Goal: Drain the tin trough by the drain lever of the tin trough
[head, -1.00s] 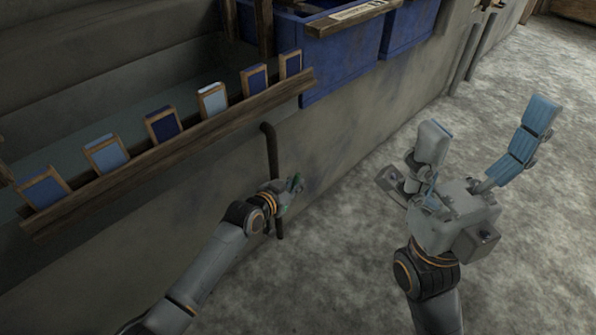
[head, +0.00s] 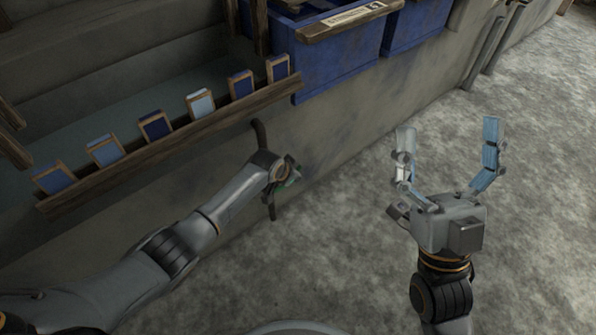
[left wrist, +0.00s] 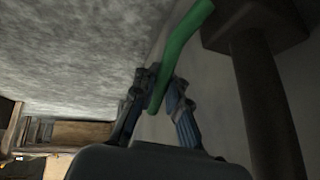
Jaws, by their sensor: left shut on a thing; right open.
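The drain lever shows in the left wrist view as a green rod (left wrist: 180,46) running between the fingers of my left gripper (left wrist: 160,88). In the head view my left gripper (head: 286,176) is shut on it beside a dark bent pipe (head: 261,137) against the grey wall; only a little green (head: 292,182) shows among the fingers. The pipe's lower end shows below the gripper. I take the long grey basin (head: 150,95) behind the wall as the tin trough, but cannot tell for sure. My right gripper (head: 448,135) is open and empty, above the floor.
A wooden rail (head: 165,150) carries several blue and pale sample blocks along the wall top. Blue tubs (head: 340,65) stand at the top, with a labelled wooden bar (head: 342,20). The grey floor (head: 540,200) on the right is clear.

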